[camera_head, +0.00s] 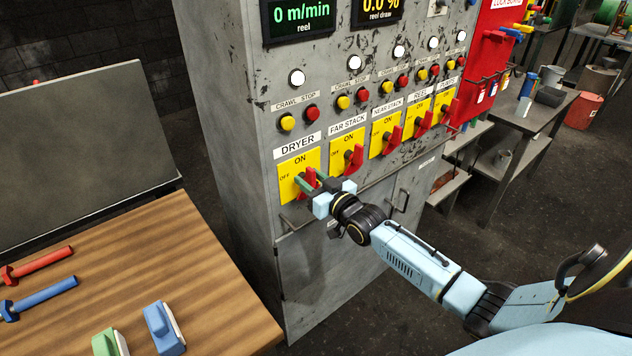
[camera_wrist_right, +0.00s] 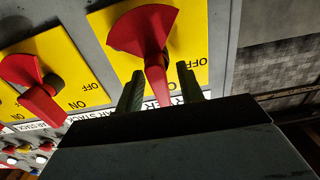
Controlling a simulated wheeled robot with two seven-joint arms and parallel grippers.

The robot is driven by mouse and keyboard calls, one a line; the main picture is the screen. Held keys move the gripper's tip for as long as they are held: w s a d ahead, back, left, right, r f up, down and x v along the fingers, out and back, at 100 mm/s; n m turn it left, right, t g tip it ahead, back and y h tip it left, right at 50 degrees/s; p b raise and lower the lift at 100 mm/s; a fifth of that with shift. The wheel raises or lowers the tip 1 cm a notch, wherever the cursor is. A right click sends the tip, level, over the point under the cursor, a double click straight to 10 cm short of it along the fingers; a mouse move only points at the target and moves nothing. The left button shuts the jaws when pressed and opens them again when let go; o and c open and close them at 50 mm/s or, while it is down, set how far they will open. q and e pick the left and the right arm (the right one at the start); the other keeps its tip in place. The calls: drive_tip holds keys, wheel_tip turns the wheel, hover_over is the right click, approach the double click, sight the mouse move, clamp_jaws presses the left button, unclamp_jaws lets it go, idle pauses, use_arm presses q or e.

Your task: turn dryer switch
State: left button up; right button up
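The dryer switch is a red handle (camera_head: 310,178) on a yellow plate (camera_head: 287,187) marked ON and OFF, under the DRYER label at the left end of the row in the head view. My right gripper (camera_head: 307,185) is at this handle and partly covers it. In the right wrist view, the red handle (camera_wrist_right: 155,75) reaches down between the two dark fingers of the gripper (camera_wrist_right: 160,88). The fingers are apart, with a gap visible on each side of the handle. My left gripper is not in view.
The far stack switch (camera_head: 353,158) is close on the right, with more switches beyond. Push buttons and white lamps sit above. A cabinet door handle (camera_head: 401,201) is below right. A wooden table (camera_head: 190,270) with a blue block (camera_head: 163,328) stands at lower left.

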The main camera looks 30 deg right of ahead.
drive_tip(key=s+d, duration=0.1)
drive_tip(key=s, duration=1.2)
drive_tip(key=shift+s, duration=0.15)
drive_tip(key=s+a+f+g+h+b, duration=0.15)
drive_tip(key=s+f+g, duration=0.3)
drive_tip(key=f, duration=1.15)
drive_tip(key=s+d+f+g+b, duration=0.1)
drive_tip(key=s+f+g+b, duration=0.35)
drive_tip(key=f, duration=1.15)
drive_tip(key=s+a+f+g, duration=0.2)
drive_tip(key=s+a+f, duration=0.2)
drive_tip(key=s+f, duration=0.3)
drive_tip(key=s+a+f+n+g+b, duration=0.1)
drive_tip(key=s+a+f+g, duration=0.2)
drive_tip(key=s+f, duration=0.5)
drive_tip(key=s+a+f+g, duration=0.3)
drive_tip(key=s+f, duration=0.5)
drive_tip(key=s, duration=0.8)
drive_tip(key=shift+s+a+n+b, duration=0.3)
drive_tip(key=shift+a, duration=0.55)
